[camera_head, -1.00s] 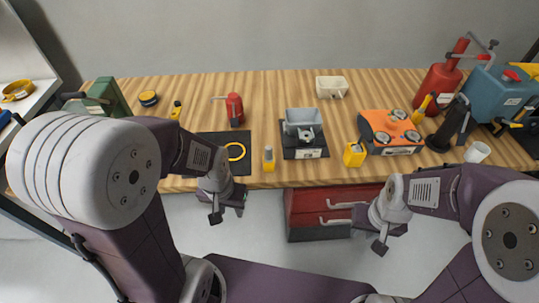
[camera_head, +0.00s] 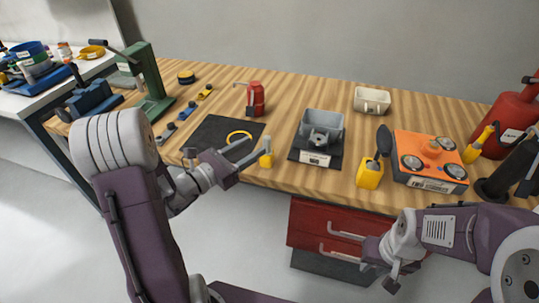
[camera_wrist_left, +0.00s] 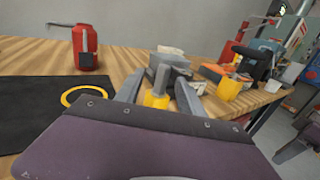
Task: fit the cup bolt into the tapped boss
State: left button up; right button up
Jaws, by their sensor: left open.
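A small upright yellow piece with a grey top (camera_head: 266,159) stands near the table's front edge. I take it for the cup bolt, but its thread is too small to see. My left gripper (camera_head: 256,148) is open at this piece. In the left wrist view the yellow piece (camera_wrist_left: 156,98) shows between the two grey fingers, with no clear grip on it. A grey bucket (camera_head: 322,124) sits on a small labelled base on a dark pad. A round fitting (camera_head: 319,138) at its front may be the tapped boss. My right gripper (camera_head: 391,281) hangs below the table front, its jaws unclear.
A yellow ring (camera_head: 239,136) lies on a black mat (camera_head: 212,131). A red canister (camera_head: 256,99) stands behind. A yellow block (camera_head: 370,175) and an orange unit (camera_head: 428,153) stand right of the bucket. Red drawers (camera_head: 318,225) are under the table.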

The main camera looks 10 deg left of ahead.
pick_arm(q)
jog(key=x, duration=0.9)
jog(key=shift+d+r, duration=0.1)
jog(key=shift+d, duration=0.25)
jog(key=shift+s, duration=0.1)
grip_shut()
